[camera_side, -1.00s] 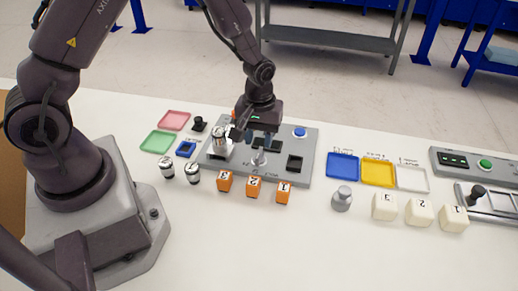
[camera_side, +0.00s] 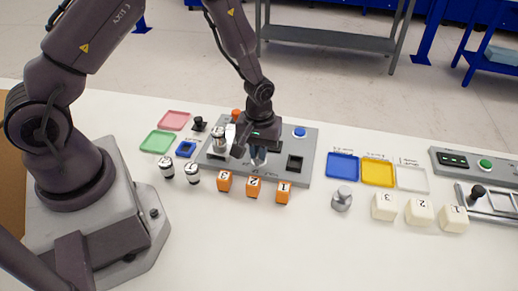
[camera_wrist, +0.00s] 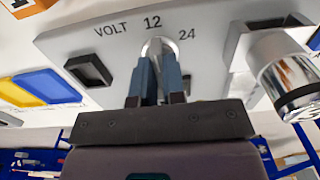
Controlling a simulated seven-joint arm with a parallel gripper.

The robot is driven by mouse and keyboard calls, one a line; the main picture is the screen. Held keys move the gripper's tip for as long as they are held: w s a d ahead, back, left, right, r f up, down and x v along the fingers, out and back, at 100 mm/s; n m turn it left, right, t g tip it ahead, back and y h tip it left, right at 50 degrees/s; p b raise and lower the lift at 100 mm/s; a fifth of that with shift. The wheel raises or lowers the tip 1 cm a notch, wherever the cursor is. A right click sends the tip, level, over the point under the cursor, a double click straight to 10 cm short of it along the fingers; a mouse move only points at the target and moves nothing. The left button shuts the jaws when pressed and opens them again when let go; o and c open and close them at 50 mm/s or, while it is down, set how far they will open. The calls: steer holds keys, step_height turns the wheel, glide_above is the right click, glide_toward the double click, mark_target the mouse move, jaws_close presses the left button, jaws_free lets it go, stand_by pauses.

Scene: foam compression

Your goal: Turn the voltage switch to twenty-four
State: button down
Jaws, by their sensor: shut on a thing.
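The voltage switch (camera_wrist: 157,46) is a grey knob on the grey panel (camera_wrist: 215,55), under the printed labels VOLT, 12 and 24 in the wrist view. The 12 label (camera_wrist: 152,22) is directly above the switch and the 24 label (camera_wrist: 187,34) is to its right. My gripper (camera_wrist: 158,72) is shut on the switch, with its blue-grey fingers on either side of it and hiding most of it. In the side view my gripper (camera_side: 259,160) reaches down onto the middle of the panel (camera_side: 310,150), where the switch is largely hidden.
A silver-capped cylinder (camera_wrist: 285,75) stands in a holder on the panel. Near the panel's front edge are orange numbered blocks (camera_side: 254,187). A black square socket (camera_side: 295,163) and blue button (camera_side: 300,132) are to the right. Coloured trays (camera_side: 342,165) and white blocks (camera_side: 419,212) lie farther right.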

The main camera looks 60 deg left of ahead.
steer(key=shift+m, duration=0.3)
steer(key=m, duration=0.5)
steer(key=shift+m, duration=0.3)
steer(key=m, duration=0.5)
steer(key=shift+m, duration=0.4)
steer(key=c, duration=1.2)
jaws_free()
steer(key=shift+r, duration=0.1)
step_height(320, 180, up, 13)
